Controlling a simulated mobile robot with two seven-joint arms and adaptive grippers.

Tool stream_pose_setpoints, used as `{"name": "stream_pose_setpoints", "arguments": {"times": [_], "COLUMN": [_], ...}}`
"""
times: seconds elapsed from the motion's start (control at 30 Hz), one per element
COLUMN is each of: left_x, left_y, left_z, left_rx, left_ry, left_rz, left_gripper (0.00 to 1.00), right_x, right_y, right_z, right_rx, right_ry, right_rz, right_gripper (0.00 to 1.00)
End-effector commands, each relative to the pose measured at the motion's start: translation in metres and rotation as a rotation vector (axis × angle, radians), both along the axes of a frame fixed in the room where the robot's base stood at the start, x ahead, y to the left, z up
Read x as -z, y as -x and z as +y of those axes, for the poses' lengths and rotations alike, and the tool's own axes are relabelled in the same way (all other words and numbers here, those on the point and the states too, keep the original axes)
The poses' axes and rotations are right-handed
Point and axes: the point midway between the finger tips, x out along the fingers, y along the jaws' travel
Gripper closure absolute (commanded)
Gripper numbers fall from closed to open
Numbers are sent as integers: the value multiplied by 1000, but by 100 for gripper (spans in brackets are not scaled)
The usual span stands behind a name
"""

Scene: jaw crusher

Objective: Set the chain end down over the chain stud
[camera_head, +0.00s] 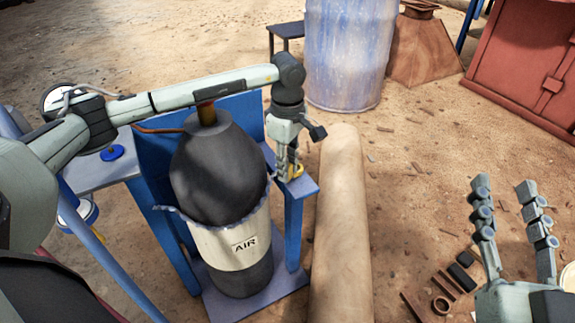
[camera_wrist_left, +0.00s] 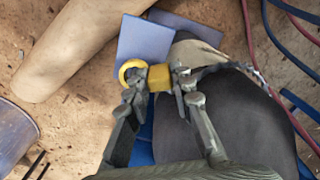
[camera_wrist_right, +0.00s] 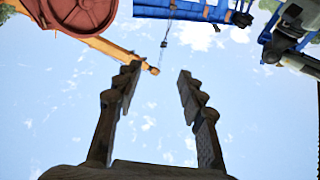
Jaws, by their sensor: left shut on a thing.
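My left gripper (camera_head: 291,172) is low over the blue bracket top (camera_head: 307,187) beside the dark gas cylinder (camera_head: 215,165). In the left wrist view its fingers (camera_wrist_left: 157,82) are shut on a yellow block (camera_wrist_left: 160,77), apparently the chain end's grip. A yellow ring (camera_wrist_left: 122,72) sits beside the block, over the blue plate (camera_wrist_left: 145,42). The chain (camera_head: 172,210) runs around the cylinder; a length shows beside the fingers in the left wrist view (camera_wrist_left: 215,69). I cannot make out the stud, or whether the ring is around it. My right gripper (camera_head: 503,188) is open and empty.
A tan pipe (camera_head: 341,230) lies right of the cylinder stand. A blue-white drum (camera_head: 345,50) stands behind. Small metal parts (camera_head: 441,305) lie on the ground near my right gripper. Sandy ground between pipe and right gripper is mostly open.

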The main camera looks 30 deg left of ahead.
Motion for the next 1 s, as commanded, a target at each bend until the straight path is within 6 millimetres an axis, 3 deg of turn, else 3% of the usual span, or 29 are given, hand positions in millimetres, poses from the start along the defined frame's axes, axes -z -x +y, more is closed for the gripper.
{"name": "stream_pose_setpoints", "arguments": {"times": [0.4,0.9,0.93,1.0], "left_x": [12,16,17,17], "left_y": [0,0,0,0], "left_z": [0,0,0,0], "left_rx": [0,-1,-1,-1], "left_ry": [0,-1,-1,-1], "left_rz": [0,0,0,0], "left_gripper": [100,100,77,68], "right_x": [-27,-33,-33,-33], "right_y": [9,11,11,11], "right_z": [0,-2,-2,-2], "right_rx": [-5,-3,-3,-3], "right_ry": [-64,-75,-75,-75], "right_rz": [-148,-187,-188,-187], "right_gripper": [60,60,60,60]}}
